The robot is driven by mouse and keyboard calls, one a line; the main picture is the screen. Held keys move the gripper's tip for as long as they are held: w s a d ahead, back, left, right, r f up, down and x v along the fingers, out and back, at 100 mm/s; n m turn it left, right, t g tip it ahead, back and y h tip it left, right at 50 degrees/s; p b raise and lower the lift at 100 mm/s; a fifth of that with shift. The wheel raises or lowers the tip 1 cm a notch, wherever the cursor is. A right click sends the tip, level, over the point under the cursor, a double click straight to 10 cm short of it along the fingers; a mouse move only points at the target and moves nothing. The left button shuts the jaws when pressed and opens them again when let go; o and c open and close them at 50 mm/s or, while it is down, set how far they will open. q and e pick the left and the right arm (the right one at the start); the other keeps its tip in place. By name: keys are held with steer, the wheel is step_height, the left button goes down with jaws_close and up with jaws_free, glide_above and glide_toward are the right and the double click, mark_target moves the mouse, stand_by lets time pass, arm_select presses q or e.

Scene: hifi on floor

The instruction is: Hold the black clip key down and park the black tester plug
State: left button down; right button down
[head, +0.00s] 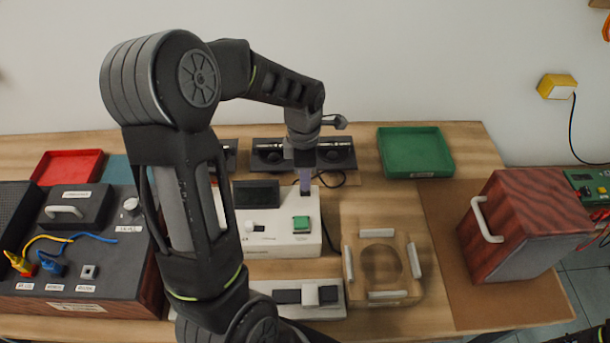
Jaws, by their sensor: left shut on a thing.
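My left gripper (305,183) reaches down from behind onto the back right of a white device (272,243). It is shut on a small dark thing at its fingertips, which the fingers mostly hide. I cannot tell whether that is the black tester plug or the black clip key. The white device has a green key (301,223) in front of the gripper, a white knob (250,227) and a dark panel (256,194). My right gripper is not in view.
A dark box (75,268) with coloured plugs stands left, and a red tray (67,166) behind it. A green tray (415,152) is at back right. A clear block (382,270) stands right of the device, and a wooden box (515,225) farther right.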

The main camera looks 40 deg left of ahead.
arm_select(q)
steer(key=c, duration=1.3)
jaws_free()
step_height(320, 180, up, 8)
steer(key=shift+f+b, duration=0.1)
steer(key=shift+b, duration=0.4)
steer(key=shift+r+p, duration=2)
steer(key=shift+r, duration=0.5)
